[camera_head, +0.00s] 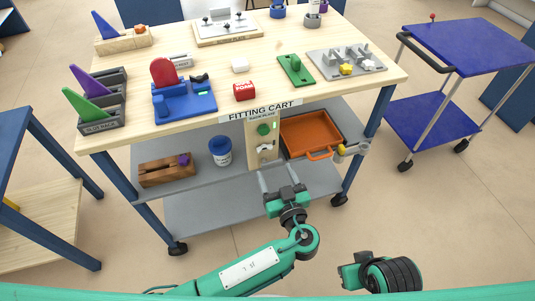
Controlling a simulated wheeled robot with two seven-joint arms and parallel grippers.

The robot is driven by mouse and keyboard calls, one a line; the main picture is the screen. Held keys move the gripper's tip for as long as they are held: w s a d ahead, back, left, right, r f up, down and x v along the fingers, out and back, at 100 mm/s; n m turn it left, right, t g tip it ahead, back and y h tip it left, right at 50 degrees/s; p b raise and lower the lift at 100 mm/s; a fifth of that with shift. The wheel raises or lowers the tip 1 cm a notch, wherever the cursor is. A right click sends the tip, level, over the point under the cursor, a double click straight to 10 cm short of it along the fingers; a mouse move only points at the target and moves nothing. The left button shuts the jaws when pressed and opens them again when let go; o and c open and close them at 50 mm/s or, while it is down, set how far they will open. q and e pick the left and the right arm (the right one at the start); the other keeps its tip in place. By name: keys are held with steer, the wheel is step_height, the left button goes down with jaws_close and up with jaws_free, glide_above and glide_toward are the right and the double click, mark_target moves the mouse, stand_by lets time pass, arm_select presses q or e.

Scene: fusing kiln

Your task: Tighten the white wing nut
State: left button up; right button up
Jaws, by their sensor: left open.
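An upright plate (251,150) hangs at the front of the fitting cart, under its label. It bears a green knob (263,129) and, below it, a small whitish piece (266,148) that may be the white wing nut; its shape is too small to tell. My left gripper (277,176) is open and empty, its fingers pointing up toward the plate from below, apart from the whitish piece. My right gripper (349,273) is at the bottom right, far from the plate; its jaws are not clear.
An orange bin (311,133), blue cup (220,151) and wooden block (167,172) sit on the shelf. A blue trolley (470,45) stands right.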

mark_target(266, 151)
arm_select(q)
steer(key=x, duration=0.8)
steer(key=shift+f, duration=0.1)
arm_select(e)
steer(key=shift+w+f, duration=0.15)
steer(key=shift+f, duration=0.35)
arm_select(q)
steer(key=shift+s, duration=0.1)
steer(key=shift+c, duration=0.4)
steer(key=c, duration=0.9)
arm_select(e)
steer(key=shift+f, duration=0.1)
